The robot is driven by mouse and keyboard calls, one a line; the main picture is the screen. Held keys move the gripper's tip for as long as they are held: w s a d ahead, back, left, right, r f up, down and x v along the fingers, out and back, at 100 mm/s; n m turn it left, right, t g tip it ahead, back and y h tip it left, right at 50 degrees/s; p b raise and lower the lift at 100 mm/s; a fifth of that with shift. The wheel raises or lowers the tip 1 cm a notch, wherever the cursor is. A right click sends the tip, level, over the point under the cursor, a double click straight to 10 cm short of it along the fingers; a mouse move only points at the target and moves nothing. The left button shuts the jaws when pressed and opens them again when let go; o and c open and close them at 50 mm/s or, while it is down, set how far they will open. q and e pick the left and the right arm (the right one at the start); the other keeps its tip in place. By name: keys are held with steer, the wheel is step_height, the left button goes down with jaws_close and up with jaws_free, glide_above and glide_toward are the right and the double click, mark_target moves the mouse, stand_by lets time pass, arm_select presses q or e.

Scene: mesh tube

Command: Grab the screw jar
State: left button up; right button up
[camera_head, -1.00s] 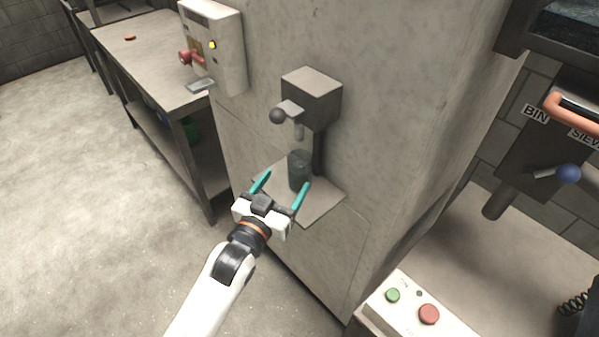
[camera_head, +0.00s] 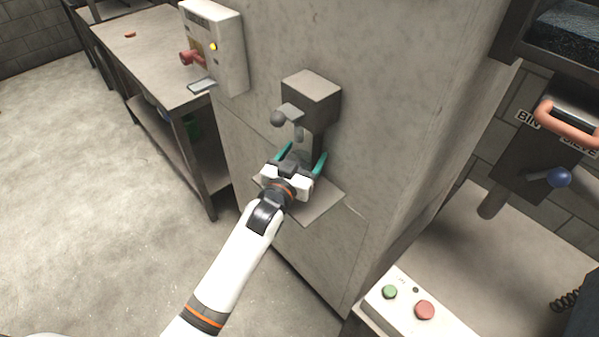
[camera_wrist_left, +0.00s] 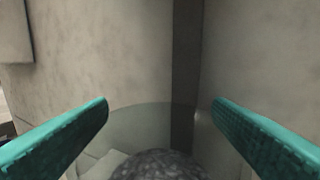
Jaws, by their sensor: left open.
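The screw jar is a clear glass jar (camera_wrist_left: 150,120) with dark grey contents (camera_wrist_left: 160,165), seen low in the left wrist view between the fingers. In the head view it stands on a small shelf (camera_head: 315,208) under a dispenser (camera_head: 312,98), mostly hidden behind my left gripper. My left gripper (camera_head: 302,163) is open, with its teal fingers on either side of the jar. In the left wrist view the open fingers (camera_wrist_left: 160,108) flank the jar, and whether they touch it cannot be told. My right gripper is not in view.
A control box (camera_head: 215,45) with a red handle is on the wall at upper left. A metal table (camera_head: 150,60) stands left. A button panel (camera_head: 408,308) is at lower right.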

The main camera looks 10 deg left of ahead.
arm_select(q)
steer(key=c, duration=1.1)
steer(key=shift+r, duration=0.1)
steer(key=shift+c, duration=0.2)
